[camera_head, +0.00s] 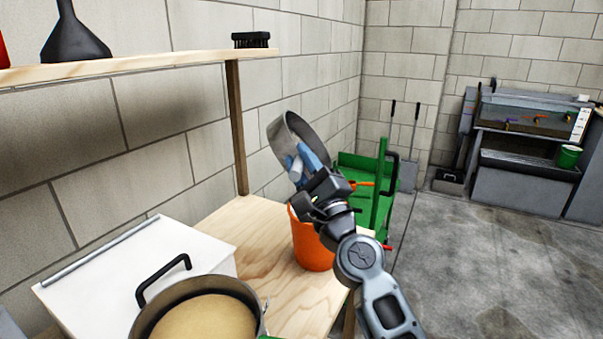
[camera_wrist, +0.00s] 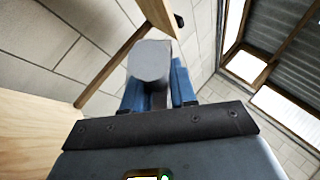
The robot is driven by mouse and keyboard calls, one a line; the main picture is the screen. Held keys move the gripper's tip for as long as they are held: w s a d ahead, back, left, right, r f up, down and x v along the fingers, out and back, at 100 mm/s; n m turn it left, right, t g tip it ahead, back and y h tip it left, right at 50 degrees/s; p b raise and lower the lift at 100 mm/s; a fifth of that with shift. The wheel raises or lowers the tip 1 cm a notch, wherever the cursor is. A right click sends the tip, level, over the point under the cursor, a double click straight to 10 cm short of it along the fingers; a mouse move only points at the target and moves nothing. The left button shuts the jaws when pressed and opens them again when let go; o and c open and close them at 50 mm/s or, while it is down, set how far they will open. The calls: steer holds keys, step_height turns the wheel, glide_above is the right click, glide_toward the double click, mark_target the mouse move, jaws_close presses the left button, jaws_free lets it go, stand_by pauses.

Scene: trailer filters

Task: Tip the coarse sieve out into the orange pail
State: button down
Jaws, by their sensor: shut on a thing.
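The sieve, a round grey metal pan (camera_head: 284,135), is held up on edge, steeply tilted, above the orange pail (camera_head: 313,248). My gripper (camera_head: 305,165), with blue fingers, is shut on its grey handle. In the wrist view the handle (camera_wrist: 150,60) shows between the blue fingers of my gripper (camera_wrist: 158,92). The pail stands on the wooden bench near its right end, partly hidden behind my gripper and arm. I cannot see inside the pail, and no falling material shows.
A round metal vessel (camera_head: 259,318) with tan material (camera_head: 205,322) is at the front. Behind it is a white box (camera_head: 150,245). A wooden shelf (camera_head: 150,62) holds a black funnel (camera_head: 73,38) and brush (camera_head: 250,39). A green cart (camera_head: 362,200) stands beyond the bench.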

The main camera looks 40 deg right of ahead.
steer(key=shift+a+r+m+t+h+b, duration=0.1)
steer(key=shift+r+m+t+h+b, duration=0.25)
steer(key=shift+m+h+b, duration=0.6)
steer(key=shift+s+d+r+m+g+h+b, duration=0.45)
steer(key=shift+r+m+g+h+b, duration=0.5)
steer(key=shift+m+h+b, duration=1.6)
steer(key=shift+s+d+r+m+g+h+b, duration=0.5)
steer(key=shift+m+g+h+b, duration=1)
steer(key=shift+m, duration=1.7)
steer(key=shift+s+d+r+m+g+h+b, duration=0.3)
steer(key=shift+s+r+m+g+h+b, duration=0.35)
steer(key=shift+m+h+b, duration=1.8)
steer(key=shift+w+r+m+p, duration=0.2)
steer(key=shift+m+p, duration=0.1)
steer(key=shift+m, duration=0.25)
steer(key=shift+r+p, duration=0.1)
steer(key=shift+p, duration=0.2)
steer(key=n+t+y+p, duration=0.1)
steer(key=n, duration=0.1)
steer(key=n+t+y+p, duration=0.1)
steer(key=n+p, duration=0.1)
steer(key=n+t+y+p, duration=0.1)
steer(key=y+p, duration=0.1)
steer(key=shift+s+r+n, duration=0.1)
steer(key=shift+r+n, duration=0.25)
steer(key=shift+n, duration=0.05)
